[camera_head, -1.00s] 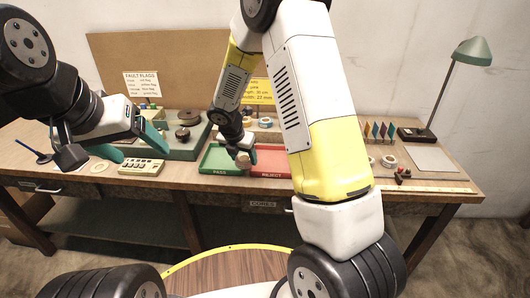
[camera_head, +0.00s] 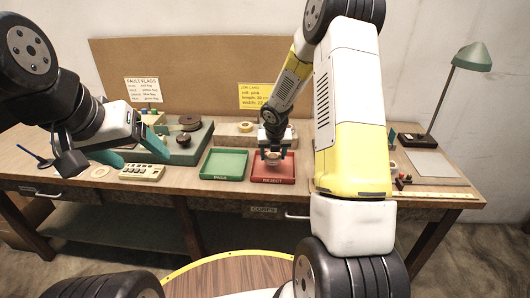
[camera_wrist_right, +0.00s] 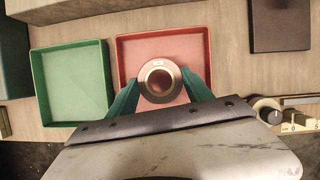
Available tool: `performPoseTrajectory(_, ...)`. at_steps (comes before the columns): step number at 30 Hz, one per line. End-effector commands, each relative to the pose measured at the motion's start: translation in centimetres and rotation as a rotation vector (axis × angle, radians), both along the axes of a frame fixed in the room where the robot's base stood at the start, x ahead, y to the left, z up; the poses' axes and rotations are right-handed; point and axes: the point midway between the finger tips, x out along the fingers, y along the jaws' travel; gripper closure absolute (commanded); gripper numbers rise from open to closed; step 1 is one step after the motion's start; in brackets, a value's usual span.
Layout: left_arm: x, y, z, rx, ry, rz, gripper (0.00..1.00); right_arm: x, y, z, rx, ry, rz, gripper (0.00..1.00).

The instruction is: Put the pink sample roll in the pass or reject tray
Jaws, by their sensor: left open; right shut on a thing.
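The pink sample roll (camera_wrist_right: 160,80) is held between the two green fingers of my right gripper (camera_wrist_right: 161,92), over the red REJECT tray (camera_wrist_right: 165,48) in the right wrist view. In the head view, my right gripper (camera_head: 272,152) is above the red tray (camera_head: 273,180), and the roll is small between its fingers. I cannot tell the exact height above the tray floor. The green PASS tray (camera_head: 223,164) is empty, just left of the red one. My left gripper (camera_head: 132,155) is open and empty above the left part of the bench.
A calculator-like keypad (camera_head: 143,171) lies left of the green tray. A dark green machine (camera_head: 187,142) stands behind it. A yellow roll (camera_head: 246,127) stands at the back. A green lamp (camera_head: 472,58) stands at right. My right arm hides part of the bench's right side.

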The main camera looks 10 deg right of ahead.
Motion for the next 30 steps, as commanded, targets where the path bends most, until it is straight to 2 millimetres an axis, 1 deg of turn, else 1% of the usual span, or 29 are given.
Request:
performPoseTrajectory(3,0.0,0.0,0.0,0.0,0.0,0.0,0.26,0.2,-0.4,-0.4,0.001,0.001,0.001,0.8)
performPoseTrajectory(7,0.0,0.0,0.0,0.0,0.0,0.0,0.26,0.1,-0.3,-2.3,-0.001,0.003,0.005,0.8)
performPoseTrajectory(10,0.0,0.0,0.0,0.0,0.0,0.0,0.26,0.1,-0.4,-3.3,-0.001,0.002,0.003,0.8)
performPoseTrajectory(21,0.0,0.0,0.0,0.0,0.0,0.0,0.26,0.2,-0.4,-3.7,0.0,0.0,-0.001,0.8)
performPoseTrajectory(22,0.0,0.0,0.0,0.0,0.0,0.0,0.26,0.2,-0.4,-3.8,0.0,0.0,-0.001,0.39)
performPoseTrajectory(24,0.0,0.0,0.0,0.0,0.0,0.0,0.26,0.2,-0.4,-3.7,0.0,0.0,-0.001,0.26)
performPoseTrajectory(25,0.0,0.0,0.0,0.0,0.0,0.0,0.26,0.2,-0.4,-3.7,0.0,0.0,-0.001,0.2)
performPoseTrajectory(30,0.0,0.0,0.0,0.0,0.0,0.0,0.26,0.2,-0.4,-3.7,0.0,0.0,-0.001,0.19)
